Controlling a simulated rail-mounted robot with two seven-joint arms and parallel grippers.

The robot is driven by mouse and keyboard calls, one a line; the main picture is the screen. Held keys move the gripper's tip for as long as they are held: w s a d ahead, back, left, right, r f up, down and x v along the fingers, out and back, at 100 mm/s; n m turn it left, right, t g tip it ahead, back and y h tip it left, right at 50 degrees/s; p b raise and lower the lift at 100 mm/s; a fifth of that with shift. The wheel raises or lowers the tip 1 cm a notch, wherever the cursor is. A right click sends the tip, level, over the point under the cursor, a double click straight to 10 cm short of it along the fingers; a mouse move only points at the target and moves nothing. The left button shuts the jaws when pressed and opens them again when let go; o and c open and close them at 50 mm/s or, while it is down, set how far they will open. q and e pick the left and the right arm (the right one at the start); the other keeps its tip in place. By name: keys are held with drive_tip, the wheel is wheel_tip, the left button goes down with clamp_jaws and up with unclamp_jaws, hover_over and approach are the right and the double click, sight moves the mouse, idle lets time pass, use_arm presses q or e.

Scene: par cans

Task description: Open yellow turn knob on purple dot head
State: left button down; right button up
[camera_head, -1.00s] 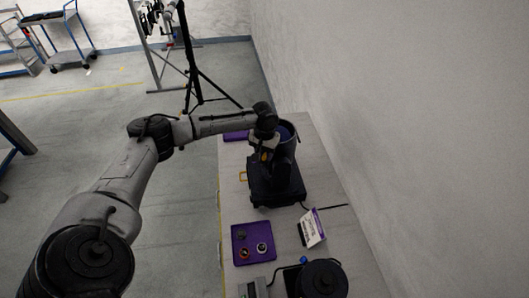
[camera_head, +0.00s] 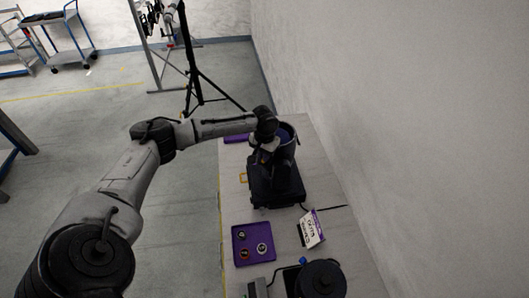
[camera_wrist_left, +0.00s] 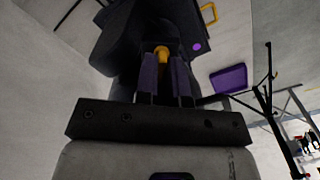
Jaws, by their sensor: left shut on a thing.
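The par can head (camera_head: 287,140) is a dark lamp body on a black base on the bench. In the left wrist view its dark housing (camera_wrist_left: 125,45) carries a purple dot (camera_wrist_left: 196,46). The yellow turn knob (camera_wrist_left: 162,54) sits between the fingertips of my left gripper (camera_wrist_left: 163,72), which is shut on it. In the head view my left gripper (camera_head: 265,156) is at the left side of the lamp, and the arm partly hides it. My right gripper is in neither view.
A purple tray (camera_head: 239,259) with small round parts lies nearer on the bench. A white and purple sign (camera_head: 312,229) stands right of it. A yellow loop (camera_head: 243,177) is left of the base. A wall closes off the right side; a tripod (camera_head: 193,75) stands behind.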

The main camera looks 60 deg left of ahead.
use_arm(q)
drive_tip(key=m+p, duration=0.2)
drive_tip(key=p, duration=0.1)
drive_tip(key=shift+r+m, duration=0.25)
drive_tip(key=shift+m, duration=0.05)
drive_tip(key=shift+m+p, duration=0.7)
drive_tip(key=shift+m, duration=0.2)
drive_tip(key=m+p, duration=0.1)
drive_tip(key=m, duration=0.1)
drive_tip(key=shift+f+m+p, duration=0.1)
drive_tip(key=shift+m+p, duration=0.2)
drive_tip(key=shift+m, duration=0.1)
drive_tip(key=m+p, duration=0.1)
drive_tip(key=m, duration=0.1)
drive_tip(key=shift+m, duration=1.2)
drive_tip(key=m, duration=0.4)
drive_tip(key=shift+f+m+p, duration=0.1)
drive_tip(key=shift+m+p, duration=0.3)
drive_tip(key=c, duration=1.2)
unclamp_jaws()
